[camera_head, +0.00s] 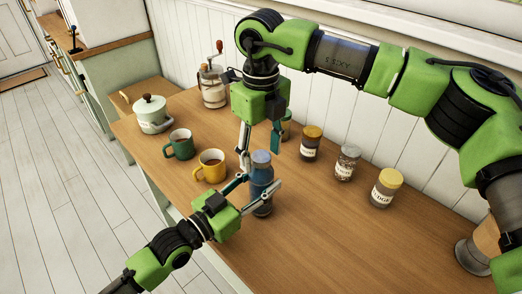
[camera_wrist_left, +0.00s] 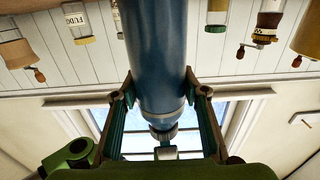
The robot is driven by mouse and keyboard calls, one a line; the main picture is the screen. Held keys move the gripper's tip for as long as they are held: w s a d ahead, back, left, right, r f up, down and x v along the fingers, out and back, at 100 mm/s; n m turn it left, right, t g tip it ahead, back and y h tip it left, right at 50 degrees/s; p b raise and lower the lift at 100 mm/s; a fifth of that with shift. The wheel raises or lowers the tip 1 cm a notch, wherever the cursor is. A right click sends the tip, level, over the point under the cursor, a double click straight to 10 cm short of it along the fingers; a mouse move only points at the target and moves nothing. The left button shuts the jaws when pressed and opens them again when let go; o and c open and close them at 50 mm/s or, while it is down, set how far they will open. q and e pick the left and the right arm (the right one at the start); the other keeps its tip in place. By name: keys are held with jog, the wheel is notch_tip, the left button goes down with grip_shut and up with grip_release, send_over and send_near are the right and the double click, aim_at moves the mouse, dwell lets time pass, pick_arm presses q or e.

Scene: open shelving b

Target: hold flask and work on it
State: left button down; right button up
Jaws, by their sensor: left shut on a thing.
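The blue flask (camera_head: 262,180) stands upright over the wooden counter, near its front edge, with a grey-blue cap on top. Whether its base touches the counter is hard to tell. My left gripper (camera_head: 262,187) comes in from the front left and is shut around the flask's body. In the left wrist view the flask (camera_wrist_left: 155,60) runs between the two fingers. My right gripper (camera_head: 260,152) points down from above, its fingers apart, one on each side near the cap. Whether they touch the cap is unclear.
A yellow mug (camera_head: 211,168), a green mug (camera_head: 180,146) and a lidded pot (camera_head: 152,115) stand left of the flask. A grinder (camera_head: 213,88) is at the back. Jars, including a yellow-lidded one (camera_head: 385,188), line the wall. The counter (camera_head: 330,235) is clear right of the flask.

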jog(key=shift+r, duration=0.1)
notch_tip(320, 180, up, 12)
dwell(0.6)
pick_arm(q)
jog(key=c, duration=1.2)
grip_release()
jog(key=shift+o, duration=0.2)
jog(key=v, duration=1.2)
jog(key=shift+a, duration=0.1)
